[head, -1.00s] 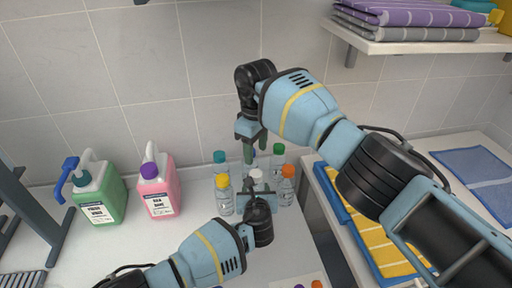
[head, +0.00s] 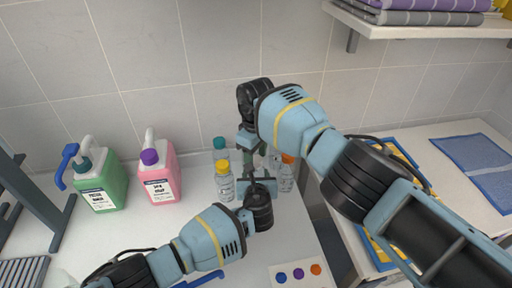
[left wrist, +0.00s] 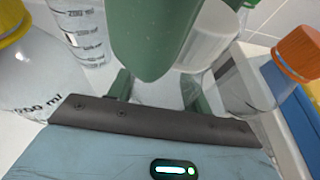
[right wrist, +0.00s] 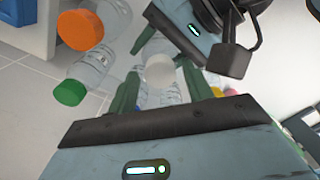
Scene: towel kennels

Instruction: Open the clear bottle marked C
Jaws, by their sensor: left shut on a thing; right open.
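The white-capped clear bottle stands among several clear bottles. Its white cap (left wrist: 208,45) shows in the left wrist view and in the right wrist view (right wrist: 160,72); no letter C is readable. My left gripper (head: 257,188) is shut on this bottle's body, one finger on each side. My right gripper (head: 249,142) is open just above, pointing down. In the right wrist view its fingers (right wrist: 158,92) stand either side of the cap, apart from it as far as I can tell. In the head view the grippers hide most of the bottle.
Close by stand bottles with teal (head: 220,143), yellow (head: 222,167), orange (head: 288,159) and green (right wrist: 69,93) caps. Green (head: 104,188) and pink (head: 161,181) jugs stand left. A card with coloured dots (head: 298,275) lies in front. Yellow and blue towels lie right.

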